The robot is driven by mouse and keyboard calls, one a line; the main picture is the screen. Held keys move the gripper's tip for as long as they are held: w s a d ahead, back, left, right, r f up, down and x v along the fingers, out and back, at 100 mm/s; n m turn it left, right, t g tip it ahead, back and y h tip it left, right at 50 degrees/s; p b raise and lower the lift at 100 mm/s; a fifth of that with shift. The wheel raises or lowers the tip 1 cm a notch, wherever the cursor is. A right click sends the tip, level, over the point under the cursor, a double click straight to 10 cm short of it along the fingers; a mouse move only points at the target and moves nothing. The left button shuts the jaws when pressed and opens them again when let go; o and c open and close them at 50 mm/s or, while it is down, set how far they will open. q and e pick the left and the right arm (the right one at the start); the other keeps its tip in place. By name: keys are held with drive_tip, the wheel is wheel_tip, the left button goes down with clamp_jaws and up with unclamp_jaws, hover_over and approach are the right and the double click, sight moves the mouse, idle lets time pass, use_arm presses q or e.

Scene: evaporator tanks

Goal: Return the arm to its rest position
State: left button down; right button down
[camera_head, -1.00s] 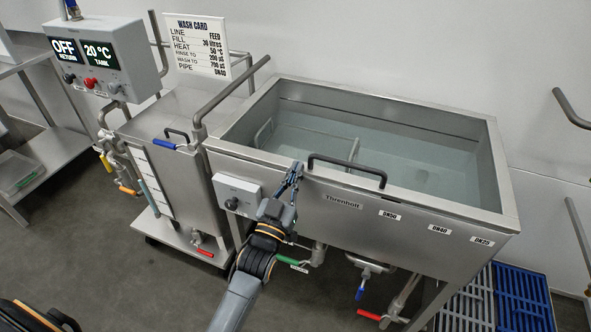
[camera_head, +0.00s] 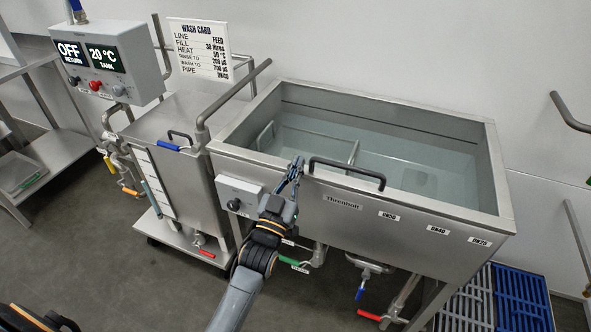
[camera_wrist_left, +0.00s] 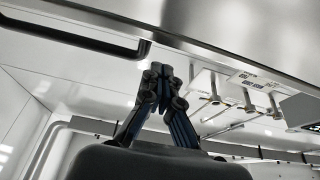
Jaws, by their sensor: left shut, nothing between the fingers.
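My left gripper (camera_head: 296,166) is shut and empty. In the head view it points up at the front rim of the steel tank (camera_head: 420,220), just left of the black handle (camera_head: 347,173). I cannot tell whether its tips touch the rim. The left wrist view shows the gripper (camera_wrist_left: 158,72) with its blue-grey fingers together. The black handle (camera_wrist_left: 75,30) is at upper left there, apart from the fingers. My right gripper is not in view.
A control box (camera_head: 240,196) with a knob is on the tank front, left of my gripper. Valves with green (camera_head: 292,263), blue and red levers hang below. A smaller tank (camera_head: 180,180) stands left. A blue grate (camera_head: 522,296) lies at right. Grey floor is open at lower left.

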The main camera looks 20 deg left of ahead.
use_arm(q)
drive_tip(key=s+r+b+v, duration=0.1)
drive_tip(key=b+v, duration=0.2)
drive_tip(key=v, duration=0.7)
wheel_tip(320, 180, down, 23)
drive_tip(key=d+g, duration=0.2)
drive_tip(key=g, duration=0.4)
drive_tip(key=s+f+m+g, duration=0.1)
drive_tip(key=s+f+g, duration=0.6)
drive_tip(key=f, duration=1)
drive_tip(key=s+a+f+g, duration=0.1)
drive_tip(key=s+f+g, duration=0.1)
drive_tip(key=s+f, duration=0.4)
drive_tip(key=s+a+f+g, duration=0.2)
drive_tip(key=s+f, duration=0.4)
drive_tip(key=s, duration=1)
drive_tip(key=s+a+f+m+g+p, duration=0.1)
drive_tip(key=s+f+g, duration=0.3)
drive_tip(key=s, duration=0.7)
wheel_tip(320, 180, down, 2)
drive_tip(key=shift+s+a+f+y, duration=0.1)
drive_tip(key=shift+s+a+y, duration=0.3)
drive_tip(key=shift+a, duration=0.35)
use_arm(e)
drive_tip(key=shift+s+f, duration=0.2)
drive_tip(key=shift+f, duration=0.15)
use_arm(q)
drive_tip(key=shift+w, duration=0.1)
